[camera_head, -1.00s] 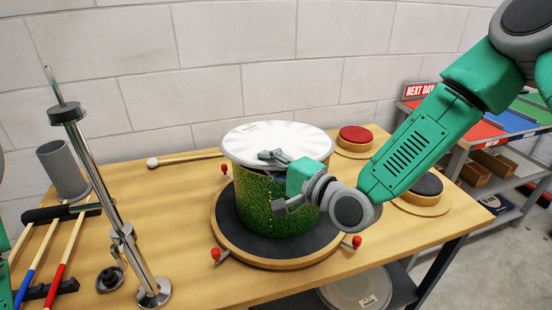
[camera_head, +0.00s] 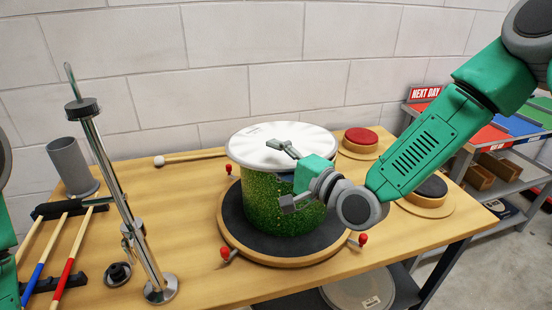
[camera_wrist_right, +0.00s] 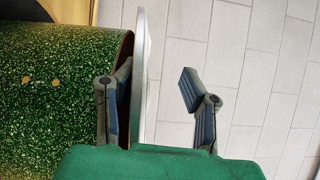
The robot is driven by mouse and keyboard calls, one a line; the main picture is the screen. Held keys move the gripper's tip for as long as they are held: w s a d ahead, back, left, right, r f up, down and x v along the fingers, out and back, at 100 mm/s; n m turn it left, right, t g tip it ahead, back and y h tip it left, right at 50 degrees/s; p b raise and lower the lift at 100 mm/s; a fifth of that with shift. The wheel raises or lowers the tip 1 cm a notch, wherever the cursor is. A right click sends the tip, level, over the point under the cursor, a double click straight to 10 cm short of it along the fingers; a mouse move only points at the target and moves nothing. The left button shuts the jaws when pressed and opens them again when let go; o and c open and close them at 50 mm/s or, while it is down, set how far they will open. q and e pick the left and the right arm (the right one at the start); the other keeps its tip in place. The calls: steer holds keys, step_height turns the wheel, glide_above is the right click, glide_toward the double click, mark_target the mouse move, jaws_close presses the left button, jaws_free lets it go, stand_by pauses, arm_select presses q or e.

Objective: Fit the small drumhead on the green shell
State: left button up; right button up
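The white drumhead (camera_head: 250,150) lies over the top of the green glitter shell (camera_head: 268,205). In the right wrist view the drumhead (camera_wrist_right: 145,35) is edge-on beside the shell (camera_wrist_right: 50,80); the shell's brown edge shows beside it, and I cannot tell if it is fully seated. My right gripper (camera_head: 288,175) is open at the near right side, one finger above the drumhead and one below. In the right wrist view its fingers (camera_wrist_right: 157,98) stand apart on either side of the drumhead's rim. My left gripper is out of view; only part of the left arm shows.
The shell stands on a round dark turntable (camera_head: 233,225) with red-knobbed clamps. A chrome stand (camera_head: 125,200), grey cup (camera_head: 70,165) and mallets (camera_head: 65,265) are on the left. A red pad (camera_head: 360,137) and dark pad (camera_head: 430,187) are on the right. Bench front is clear.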

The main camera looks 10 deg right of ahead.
steer(key=shift+s+d+f, duration=0.1)
steer(key=shift+d+f, duration=0.3)
steer(key=shift+f, duration=0.25)
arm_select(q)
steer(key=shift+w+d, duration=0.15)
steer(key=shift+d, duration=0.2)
arm_select(e)
steer(key=r+v, duration=0.1)
steer(key=v, duration=1)
steer(key=shift+s+a, duration=0.2)
steer(key=shift+s, duration=0.15)
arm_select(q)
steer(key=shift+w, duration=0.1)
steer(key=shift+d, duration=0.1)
arm_select(e)
steer(key=shift+w+d, duration=0.1)
